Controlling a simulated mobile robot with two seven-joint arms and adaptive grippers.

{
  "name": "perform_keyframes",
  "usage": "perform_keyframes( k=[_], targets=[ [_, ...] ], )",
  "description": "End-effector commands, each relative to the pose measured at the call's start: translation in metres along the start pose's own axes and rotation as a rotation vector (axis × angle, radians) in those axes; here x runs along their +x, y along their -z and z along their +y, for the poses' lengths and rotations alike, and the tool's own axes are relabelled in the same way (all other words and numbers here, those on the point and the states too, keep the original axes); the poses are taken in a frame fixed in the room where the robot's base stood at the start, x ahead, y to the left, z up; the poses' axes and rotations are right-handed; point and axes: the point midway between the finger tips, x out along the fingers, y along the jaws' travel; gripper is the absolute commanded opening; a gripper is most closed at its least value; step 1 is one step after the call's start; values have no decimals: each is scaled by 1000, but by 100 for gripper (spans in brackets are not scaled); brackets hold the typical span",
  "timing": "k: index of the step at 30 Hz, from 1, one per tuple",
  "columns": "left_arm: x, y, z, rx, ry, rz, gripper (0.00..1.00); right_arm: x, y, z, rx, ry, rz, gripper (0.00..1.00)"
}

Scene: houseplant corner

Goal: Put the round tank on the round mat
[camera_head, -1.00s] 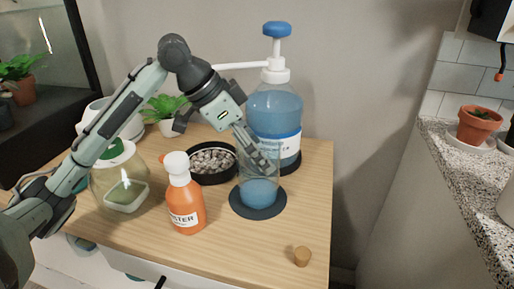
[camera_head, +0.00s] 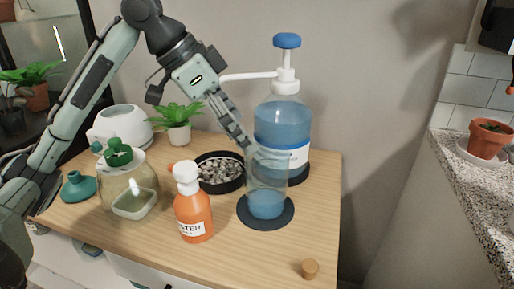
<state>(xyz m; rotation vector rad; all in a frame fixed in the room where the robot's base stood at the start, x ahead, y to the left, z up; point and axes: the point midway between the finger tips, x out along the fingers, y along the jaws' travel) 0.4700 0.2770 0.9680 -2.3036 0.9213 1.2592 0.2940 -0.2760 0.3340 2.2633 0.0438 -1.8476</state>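The round tank (camera_head: 266,204) is a clear glass cylinder with blue liquid in its lower part. It stands upright on the dark round mat (camera_head: 285,220), with the mat's rim showing around its base. My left gripper (camera_head: 247,143) reaches down from the upper left, its fingertips by the tank's upper left edge. Its fingers are seen nearly edge-on; they have come away from the tank, so I take them as open and empty. Whether a fingertip still touches the glass is hard to tell. My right gripper is not in view.
A large blue pump bottle (camera_head: 283,125) stands close behind the tank. A black bowl of pebbles (camera_head: 221,187) and an orange bottle (camera_head: 193,212) stand to its left. A glass jar (camera_head: 130,190) is farther left. A cork (camera_head: 310,269) lies near the front right edge.

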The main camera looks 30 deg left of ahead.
Motion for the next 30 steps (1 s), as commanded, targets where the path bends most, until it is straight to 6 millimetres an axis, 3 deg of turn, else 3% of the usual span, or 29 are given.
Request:
perform_keyframes(
  k=[3, 9, 30],
  targets=[
    [-19, 0, -1, 0, 3, 1, 96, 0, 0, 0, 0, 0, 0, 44],
    [-33, 0, 0, 0, 0, 0, 96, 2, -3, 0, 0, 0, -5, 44],
    [-34, 0, 0, 0, -1, 0, 96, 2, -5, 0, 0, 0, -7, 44]
  ],
)
